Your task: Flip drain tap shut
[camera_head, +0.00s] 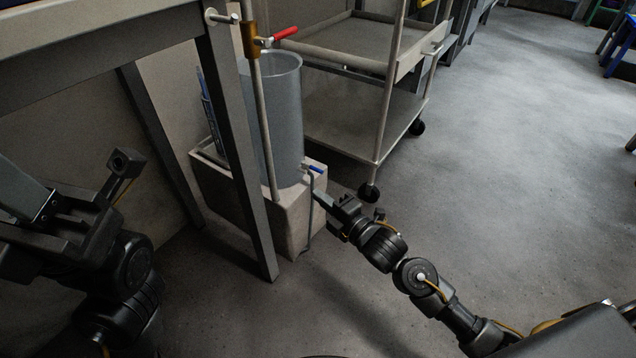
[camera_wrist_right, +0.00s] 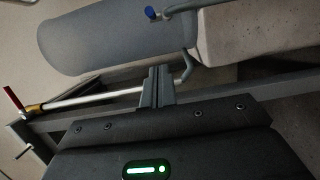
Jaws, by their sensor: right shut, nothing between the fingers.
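The drain tap has a small blue handle (camera_head: 314,168) low on the side of the grey translucent tank (camera_head: 283,110). A thin bent grey drain pipe (camera_head: 310,215) hangs below the tap. My right gripper (camera_head: 319,196) is shut and empty, just below and to the right of the handle in the head view, apart from it. In the right wrist view the shut fingers (camera_wrist_right: 156,80) point toward the tank, near the bent pipe (camera_wrist_right: 187,66); the blue handle (camera_wrist_right: 151,13) shows beyond them. My left gripper (camera_head: 25,190) is at the left edge, partly cut off; its fingers are unclear.
The tank stands on a pale block (camera_head: 297,210). A vertical pipe with a red-handled valve (camera_head: 285,33) rises beside it. A bench leg (camera_head: 240,170) stands left of the tank. A wheeled trolley (camera_head: 340,130) stands behind. Open floor lies to the right.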

